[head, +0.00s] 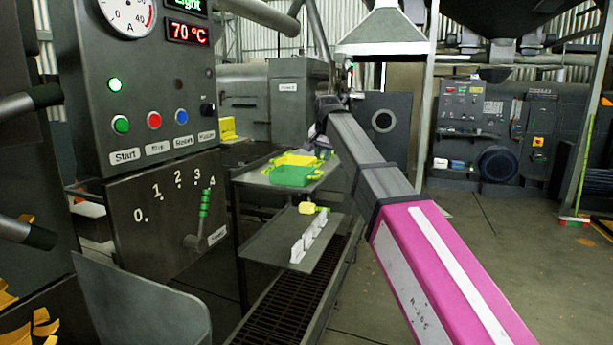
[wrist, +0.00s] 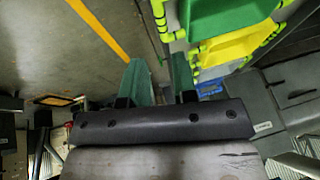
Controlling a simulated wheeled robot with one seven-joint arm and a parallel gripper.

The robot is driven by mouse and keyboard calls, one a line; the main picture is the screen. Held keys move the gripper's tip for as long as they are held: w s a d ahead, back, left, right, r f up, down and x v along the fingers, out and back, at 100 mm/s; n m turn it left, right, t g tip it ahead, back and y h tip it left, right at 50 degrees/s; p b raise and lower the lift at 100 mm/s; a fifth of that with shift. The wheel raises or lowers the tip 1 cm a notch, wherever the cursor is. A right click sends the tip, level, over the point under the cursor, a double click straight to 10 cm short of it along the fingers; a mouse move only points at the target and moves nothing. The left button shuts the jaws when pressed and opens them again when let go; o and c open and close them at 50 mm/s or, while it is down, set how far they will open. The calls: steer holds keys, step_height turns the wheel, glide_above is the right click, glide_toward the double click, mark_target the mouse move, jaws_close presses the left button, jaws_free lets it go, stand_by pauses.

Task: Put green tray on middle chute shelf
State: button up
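The green tray (head: 293,175) sits on the upper of two grey shelves (head: 250,176) in the head view, just in front of a yellow tray (head: 300,158). In the wrist view the green tray (wrist: 225,14) is at the top right, with the yellow tray (wrist: 238,45) beside it. My gripper (wrist: 160,80) shows two green fingers standing apart, with nothing visible between them. It is left of the trays in the wrist view and not touching them. In the head view its fingers are hard to make out beyond my arm.
A lower grey shelf (head: 262,243) carries white upright pieces (head: 307,238) and a small yellow item (head: 308,208). A control panel (head: 140,80) with a lever (head: 204,210) stands at the left. A floor grating (head: 285,310) runs below the shelves.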

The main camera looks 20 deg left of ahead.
mark_target(320, 174)
steer(key=x, duration=0.5)
steer(key=shift+w+d, duration=0.1)
steer(key=shift+w, duration=0.05)
steer(key=shift+a+x, duration=0.1)
steer(key=shift+x, duration=1.3)
steer(key=shift+a+x, duration=0.15)
steer(key=shift+x, duration=1.25)
jaws_close()
